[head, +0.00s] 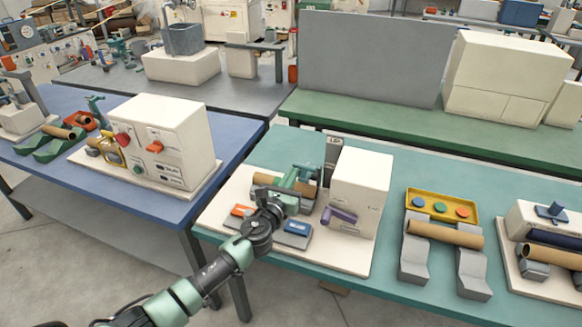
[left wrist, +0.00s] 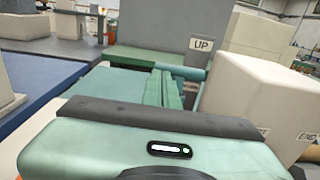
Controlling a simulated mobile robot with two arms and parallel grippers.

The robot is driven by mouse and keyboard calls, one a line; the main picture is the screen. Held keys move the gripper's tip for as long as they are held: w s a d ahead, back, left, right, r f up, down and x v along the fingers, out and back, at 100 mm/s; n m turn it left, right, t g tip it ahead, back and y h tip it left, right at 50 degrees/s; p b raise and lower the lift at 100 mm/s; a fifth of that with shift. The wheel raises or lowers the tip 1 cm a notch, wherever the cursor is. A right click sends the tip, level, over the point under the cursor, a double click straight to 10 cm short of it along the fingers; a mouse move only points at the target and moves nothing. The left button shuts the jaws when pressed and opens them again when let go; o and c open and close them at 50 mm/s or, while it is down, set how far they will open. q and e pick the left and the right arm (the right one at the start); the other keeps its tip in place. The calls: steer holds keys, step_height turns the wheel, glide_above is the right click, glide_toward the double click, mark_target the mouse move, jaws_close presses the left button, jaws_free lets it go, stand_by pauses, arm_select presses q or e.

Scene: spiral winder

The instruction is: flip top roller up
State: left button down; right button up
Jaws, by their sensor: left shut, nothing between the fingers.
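The spiral winder stands on a cream base board (head: 368,262) with a white housing (head: 362,180) at its right. A cardboard tube (head: 265,180) shows behind my left gripper. A teal cylinder (left wrist: 185,72), apparently the top roller, lies just beyond my fingers in the left wrist view, below an UP sign (left wrist: 202,45). The UP sign (head: 333,150) also shows beside the housing in the head view. My left gripper (head: 300,180) is shut and empty, over the winder's left part. I cannot tell whether its fingers touch the roller. The arm hides part of the winder. My right gripper is out of view.
An orange pad (head: 242,210), a blue pad (head: 298,228) and a purple lever (head: 340,216) are at the winder's front. To the right, a cardboard tube (head: 444,234) rests on grey supports below a yellow tray (head: 412,196). A blue table (head: 190,208) stands left.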

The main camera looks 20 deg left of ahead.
arm_select(q)
steer(key=shift+w+r+p, duration=0.35)
steer(key=shift+r, duration=0.45)
steer(key=w+r+p, duration=0.1)
steer(key=w+r, duration=0.6)
steer(key=w, duration=0.5)
steer(key=shift+d, duration=0.25)
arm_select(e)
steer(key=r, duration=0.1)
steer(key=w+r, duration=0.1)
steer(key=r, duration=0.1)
arm_select(q)
steer(key=shift+w+f, duration=0.1)
